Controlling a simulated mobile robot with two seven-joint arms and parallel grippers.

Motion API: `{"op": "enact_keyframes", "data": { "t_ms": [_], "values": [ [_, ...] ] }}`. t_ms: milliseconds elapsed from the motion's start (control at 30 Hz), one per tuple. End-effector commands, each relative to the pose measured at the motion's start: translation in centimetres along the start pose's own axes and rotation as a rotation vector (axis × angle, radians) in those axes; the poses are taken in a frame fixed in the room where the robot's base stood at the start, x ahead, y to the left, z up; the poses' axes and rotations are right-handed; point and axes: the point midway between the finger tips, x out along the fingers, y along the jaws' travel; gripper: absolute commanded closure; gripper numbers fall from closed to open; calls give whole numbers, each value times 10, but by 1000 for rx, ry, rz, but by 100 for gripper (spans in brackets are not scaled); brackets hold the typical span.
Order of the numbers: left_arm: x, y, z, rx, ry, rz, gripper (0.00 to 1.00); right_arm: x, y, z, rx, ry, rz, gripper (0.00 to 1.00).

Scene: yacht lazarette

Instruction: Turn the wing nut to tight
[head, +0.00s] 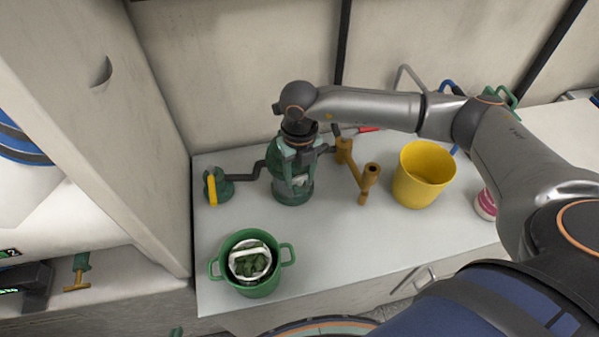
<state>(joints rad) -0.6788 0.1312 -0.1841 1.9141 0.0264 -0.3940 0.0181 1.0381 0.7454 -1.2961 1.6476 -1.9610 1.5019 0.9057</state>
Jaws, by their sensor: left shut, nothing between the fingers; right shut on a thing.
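A green strainer-like housing (291,192) stands upright at the back middle of the white counter. My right arm comes in from the right, and my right gripper (300,148) points down onto the top of this housing. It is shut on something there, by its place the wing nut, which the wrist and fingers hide. I cannot tell the nut's angle. My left gripper is not in view.
A grey pipe runs left from the housing to a green fitting with a yellow handle (212,190). A brass-coloured bracket (358,175) and a yellow bucket (420,176) stand to the right. A green pot (256,290) stands in front. The counter's (340,250) front middle is clear.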

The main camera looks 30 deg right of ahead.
Motion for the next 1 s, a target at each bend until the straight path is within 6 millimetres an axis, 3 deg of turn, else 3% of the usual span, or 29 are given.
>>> {"op": "enact_keyframes", "data": {
  "t_ms": [133,567,867,900,1000],
  "values": [
    [0,0,0,0,1,0,100,0,0,0,0,0,0,100],
    [3,0,3,0,1,0,100,0,0,0,212,-1,0,100],
    [3,0,3,0,1,0,100,-1,0,0,228,-1,0,100],
    [3,0,3,0,1,0,100,-1,0,0,228,-1,0,45],
    [3,0,3,0,1,0,100,-1,0,0,227,-1,0,34]
  ]
}}
